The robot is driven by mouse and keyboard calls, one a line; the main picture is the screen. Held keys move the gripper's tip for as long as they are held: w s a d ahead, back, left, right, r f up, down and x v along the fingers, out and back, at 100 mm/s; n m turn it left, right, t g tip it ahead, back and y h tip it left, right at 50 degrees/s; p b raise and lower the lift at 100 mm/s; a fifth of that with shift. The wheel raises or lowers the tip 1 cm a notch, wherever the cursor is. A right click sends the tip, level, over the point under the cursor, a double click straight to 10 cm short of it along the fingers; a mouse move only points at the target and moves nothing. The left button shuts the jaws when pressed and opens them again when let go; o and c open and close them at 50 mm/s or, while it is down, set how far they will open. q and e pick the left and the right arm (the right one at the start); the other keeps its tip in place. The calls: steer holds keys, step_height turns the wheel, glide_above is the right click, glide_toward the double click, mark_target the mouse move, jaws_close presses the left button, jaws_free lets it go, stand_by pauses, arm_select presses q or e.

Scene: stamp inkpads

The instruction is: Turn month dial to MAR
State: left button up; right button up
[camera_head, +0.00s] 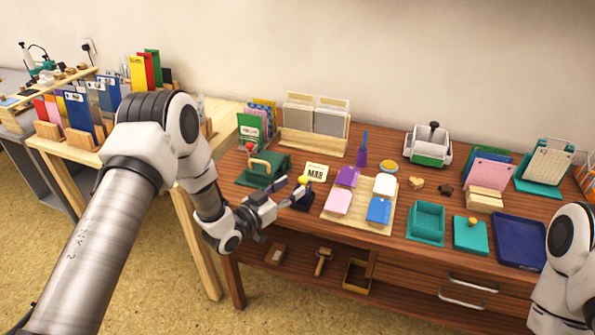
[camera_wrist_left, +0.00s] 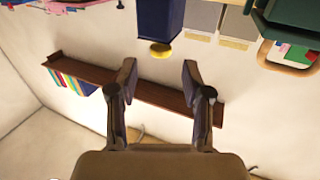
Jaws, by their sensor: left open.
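My left gripper (camera_head: 284,201) is open, with its fingers pointing at a small dark blue stamp device (camera_head: 303,199) near the table's front left. In the left wrist view, my two fingertips (camera_wrist_left: 159,72) are spread apart, and the dark blue body (camera_wrist_left: 161,18) stands beyond them. Its round yellow knob (camera_wrist_left: 161,49) shows roughly between the tips, apparently not touched. The view is upside down. A cream card (camera_head: 315,171) behind the device seems to read MAR. The dial's own marking cannot be read. My right gripper is out of view; only its arm shows.
A green stamp press (camera_head: 264,168) with a wooden handle stands left of the device. A wooden tray (camera_head: 346,213) with coloured pads is close on the right. A purple stamp (camera_head: 362,150) stands behind. Teal boxes (camera_head: 427,220) and a navy tray (camera_head: 520,242) lie farther right.

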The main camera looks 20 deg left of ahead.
mark_target(303, 180)
arm_select(q)
steer(key=x, duration=0.4)
steer(key=shift+w+f, duration=0.1)
steer(key=shift+w, duration=0.35)
steer(key=shift+w+d, duration=0.3)
steer(key=shift+w, duration=0.05)
jaws_close()
steer(key=shift+n+y, duration=0.3)
steer(key=shift+y, duration=0.1)
steer(key=n+t+y, duration=0.1)
steer(key=n+y, duration=0.2)
steer(key=y, duration=0.1)
steer(key=shift+d+y+b, duration=0.1)
steer(key=shift+y+b, duration=0.2)
steer(key=shift+b, duration=0.05)
steer(key=shift+n+t+y, duration=0.3)
steer(key=shift+n+y, duration=0.8)
steer(key=shift+y, duration=0.9)
